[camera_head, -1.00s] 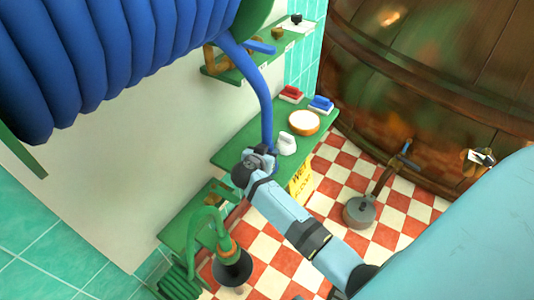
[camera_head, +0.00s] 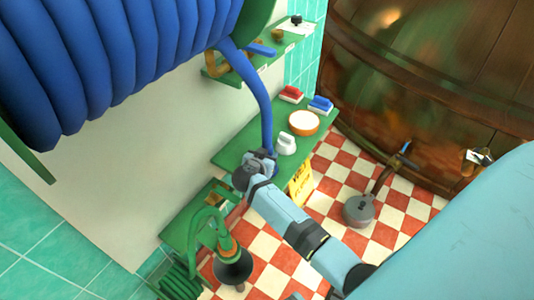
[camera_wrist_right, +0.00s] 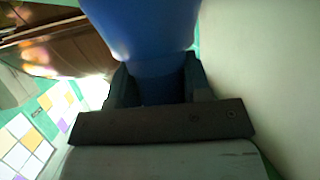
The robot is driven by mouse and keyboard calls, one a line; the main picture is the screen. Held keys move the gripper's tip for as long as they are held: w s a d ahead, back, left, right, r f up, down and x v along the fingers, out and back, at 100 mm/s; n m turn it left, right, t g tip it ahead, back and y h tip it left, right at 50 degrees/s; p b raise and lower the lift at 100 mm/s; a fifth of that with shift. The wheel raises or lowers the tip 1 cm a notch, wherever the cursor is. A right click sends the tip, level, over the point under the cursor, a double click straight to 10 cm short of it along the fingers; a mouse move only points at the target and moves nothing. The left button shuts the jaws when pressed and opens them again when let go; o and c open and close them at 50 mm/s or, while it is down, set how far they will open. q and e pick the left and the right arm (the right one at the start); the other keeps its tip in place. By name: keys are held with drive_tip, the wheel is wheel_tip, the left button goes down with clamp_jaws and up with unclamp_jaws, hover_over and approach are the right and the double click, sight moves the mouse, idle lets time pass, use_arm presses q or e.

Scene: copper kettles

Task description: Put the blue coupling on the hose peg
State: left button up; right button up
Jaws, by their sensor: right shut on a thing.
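A blue hose (camera_head: 262,105) hangs down from the large blue coil (camera_head: 110,60) at the top left. My right gripper (camera_head: 262,160) is shut at its lower end. In the right wrist view the gripper (camera_wrist_right: 160,88) has a finger on each side of a wide blue piece (camera_wrist_right: 145,35), which looks like the blue coupling. The gripper hides most of this end in the head view. I cannot make out the hose peg with certainty. My left gripper is not in view.
A green shelf (camera_head: 235,150) by the wall holds a white item (camera_head: 286,143), a round orange-rimmed item (camera_head: 303,123) and red and blue brushes. A copper vat (camera_head: 430,90) fills the right back.

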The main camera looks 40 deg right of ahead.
drive_tip(key=shift+f, duration=0.4)
idle(0.5)
drive_tip(key=o, duration=0.9)
drive_tip(key=shift+o, duration=0.2)
drive_tip(key=shift+f, duration=0.1)
